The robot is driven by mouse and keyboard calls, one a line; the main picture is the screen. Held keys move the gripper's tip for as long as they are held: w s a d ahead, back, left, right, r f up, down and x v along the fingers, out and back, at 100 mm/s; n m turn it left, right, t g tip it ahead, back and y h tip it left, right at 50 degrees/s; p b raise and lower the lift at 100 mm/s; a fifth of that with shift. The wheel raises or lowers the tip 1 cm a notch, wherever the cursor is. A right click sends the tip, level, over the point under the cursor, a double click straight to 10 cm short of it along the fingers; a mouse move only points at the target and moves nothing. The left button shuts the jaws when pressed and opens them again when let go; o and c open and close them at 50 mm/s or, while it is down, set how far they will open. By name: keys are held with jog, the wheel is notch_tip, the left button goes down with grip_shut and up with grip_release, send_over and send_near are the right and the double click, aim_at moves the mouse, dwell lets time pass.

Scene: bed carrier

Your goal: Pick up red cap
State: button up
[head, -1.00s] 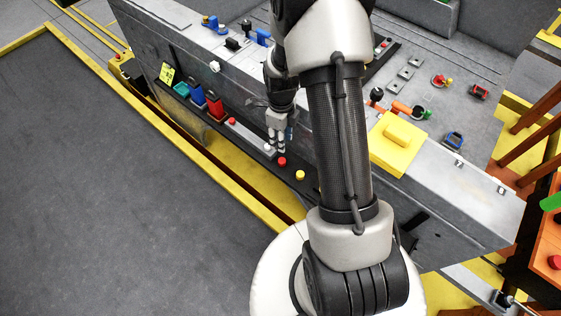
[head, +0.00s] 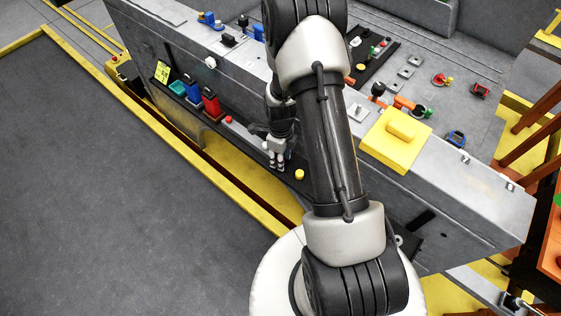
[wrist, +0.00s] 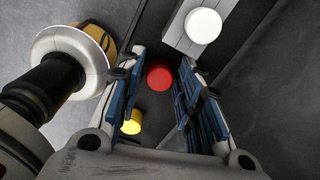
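The red cap (wrist: 159,76) shows in the wrist view as a round red disc between the fingertips of my gripper (wrist: 161,66). My gripper is open, with one blue-padded finger on each side of the cap and a visible gap to the right finger. I cannot tell whether the fingertips are level with the cap. In the head view my gripper (head: 277,161) is over the dark ledge, and it hides this cap there.
A yellow cap (wrist: 131,121) is beside the left finger; it also shows in the head view (head: 299,174). A white cap (wrist: 202,25) sits on a grey block beyond. Another red button (head: 228,120) and red and blue containers (head: 211,103) stand along the ledge.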

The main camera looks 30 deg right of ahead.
jog(key=shift+r, duration=0.1)
jog(key=shift+c, duration=0.2)
jog(key=c, duration=0.4)
